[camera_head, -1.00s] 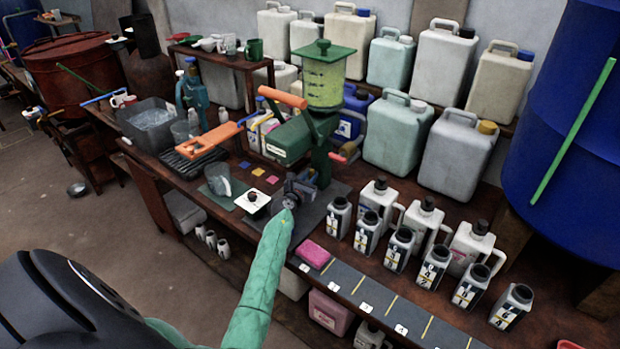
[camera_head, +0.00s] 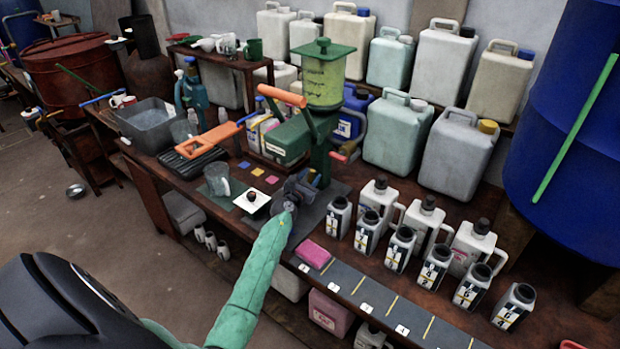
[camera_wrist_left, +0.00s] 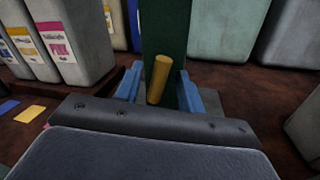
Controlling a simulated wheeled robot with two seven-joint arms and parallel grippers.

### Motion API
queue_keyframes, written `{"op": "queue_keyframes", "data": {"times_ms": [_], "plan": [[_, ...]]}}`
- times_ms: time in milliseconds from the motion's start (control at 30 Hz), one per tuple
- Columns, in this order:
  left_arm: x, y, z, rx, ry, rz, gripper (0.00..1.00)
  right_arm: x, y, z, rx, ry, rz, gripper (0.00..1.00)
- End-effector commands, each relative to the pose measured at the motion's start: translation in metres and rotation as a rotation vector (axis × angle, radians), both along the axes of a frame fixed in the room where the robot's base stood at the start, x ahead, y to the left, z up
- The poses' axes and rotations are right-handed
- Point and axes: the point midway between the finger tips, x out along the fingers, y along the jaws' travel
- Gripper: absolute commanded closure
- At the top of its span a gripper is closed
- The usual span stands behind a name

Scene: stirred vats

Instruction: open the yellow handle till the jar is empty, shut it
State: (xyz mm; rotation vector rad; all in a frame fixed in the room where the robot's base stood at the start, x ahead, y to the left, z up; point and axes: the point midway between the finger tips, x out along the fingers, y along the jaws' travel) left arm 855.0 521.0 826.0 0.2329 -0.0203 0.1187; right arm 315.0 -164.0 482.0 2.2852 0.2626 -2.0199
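The jar (camera_head: 324,80) is a see-through yellow-green cylinder with a green lid, on top of a green stand machine (camera_head: 287,142). The yellow handle (camera_wrist_left: 159,80) shows in the left wrist view as a short slanted cylinder before the dark green column (camera_wrist_left: 165,28). My left gripper (camera_head: 303,187) is low at the front of the machine. In the wrist view its blue fingertips (camera_wrist_left: 159,88) stand apart on either side of the yellow handle, with gaps visible. In the head view the gripper hides the handle. My right gripper is not in view.
A clear mug (camera_head: 218,180) stands left of the gripper, near a white card with a dark knob (camera_head: 252,197). Several labelled bottles (camera_head: 368,232) and a pink sponge (camera_head: 314,253) stand to the right. Large canisters line the back.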

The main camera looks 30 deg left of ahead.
Motion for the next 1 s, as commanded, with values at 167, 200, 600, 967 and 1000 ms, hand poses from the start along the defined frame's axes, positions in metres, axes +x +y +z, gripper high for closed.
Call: {"op": "queue_keyframes", "data": {"times_ms": [167,200,600,967,1000], "plan": [[-0.003,0.000,-0.001,0.000,0.000,0.000,0.61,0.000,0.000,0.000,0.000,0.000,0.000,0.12],[-0.006,-0.001,-0.001,0.000,0.000,0.000,0.61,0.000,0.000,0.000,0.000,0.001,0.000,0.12],[-0.060,-0.007,-0.004,0.000,0.001,0.000,0.61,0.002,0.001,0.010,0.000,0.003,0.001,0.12],[-0.078,-0.009,-0.003,0.000,0.000,0.000,0.61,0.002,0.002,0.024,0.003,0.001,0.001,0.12],[-0.078,-0.009,-0.003,0.000,0.000,0.000,0.61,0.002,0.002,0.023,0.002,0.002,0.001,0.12]]}}
